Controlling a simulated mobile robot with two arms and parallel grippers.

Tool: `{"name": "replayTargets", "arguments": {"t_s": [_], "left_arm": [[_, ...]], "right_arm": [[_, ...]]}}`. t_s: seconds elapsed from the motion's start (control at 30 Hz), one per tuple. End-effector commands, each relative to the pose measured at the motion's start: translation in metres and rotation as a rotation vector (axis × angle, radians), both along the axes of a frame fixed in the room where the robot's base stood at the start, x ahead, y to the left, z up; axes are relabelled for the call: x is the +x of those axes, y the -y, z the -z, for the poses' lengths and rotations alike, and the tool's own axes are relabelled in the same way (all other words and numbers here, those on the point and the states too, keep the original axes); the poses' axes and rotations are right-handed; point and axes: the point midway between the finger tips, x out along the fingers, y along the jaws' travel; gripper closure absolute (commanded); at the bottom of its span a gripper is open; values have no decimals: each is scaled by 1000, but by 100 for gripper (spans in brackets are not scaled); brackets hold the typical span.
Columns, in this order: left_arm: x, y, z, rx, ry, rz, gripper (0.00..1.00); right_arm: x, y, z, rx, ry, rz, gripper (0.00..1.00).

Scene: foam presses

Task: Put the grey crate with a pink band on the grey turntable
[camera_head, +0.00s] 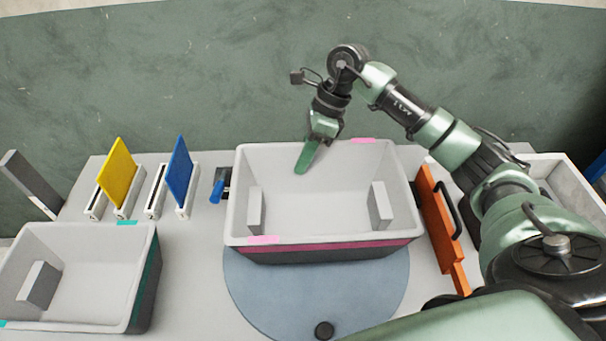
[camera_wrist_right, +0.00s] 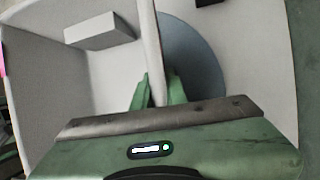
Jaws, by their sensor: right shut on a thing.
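The grey crate with a pink band (camera_head: 330,245) is upright and open-topped, over the far part of the grey turntable (camera_head: 315,290). The turntable's near part shows in front of the crate. I cannot tell whether the crate rests on it or hangs just above. My right gripper (camera_head: 312,150) is shut on the crate's far wall, one finger inside. In the right wrist view the crate wall stands between the fingers (camera_wrist_right: 159,92), and part of the turntable (camera_wrist_right: 195,60) shows beyond that wall. My left gripper is not in view.
Another grey crate with a teal band (camera_head: 75,235) stands at the left. Yellow (camera_head: 117,172) and blue (camera_head: 180,170) panels stand in white holders behind it. An orange part with a black handle (camera_head: 437,225) is close to the pink-banded crate's right. Another pale container (camera_head: 570,180) is at the far right.

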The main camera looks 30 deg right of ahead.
Motion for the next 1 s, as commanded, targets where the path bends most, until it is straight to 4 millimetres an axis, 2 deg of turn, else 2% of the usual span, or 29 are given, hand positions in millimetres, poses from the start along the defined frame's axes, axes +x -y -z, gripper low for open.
{"name": "replayTargets", "arguments": {"t_s": [0.1,0.37,0.53,0.87,0.9,0.97,1.0], "left_arm": [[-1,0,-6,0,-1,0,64],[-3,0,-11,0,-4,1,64],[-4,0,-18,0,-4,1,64],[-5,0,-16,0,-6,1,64],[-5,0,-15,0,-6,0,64],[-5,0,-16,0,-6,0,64],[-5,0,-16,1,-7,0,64]], "right_arm": [[-1,-1,17,1,-2,0,100],[0,-1,38,1,-2,0,100],[-1,-1,63,3,-3,0,100],[0,-1,70,1,1,-2,100],[0,-1,70,1,1,-2,84],[0,-1,69,1,1,-2,68],[0,-1,69,1,1,-2,65]]}}
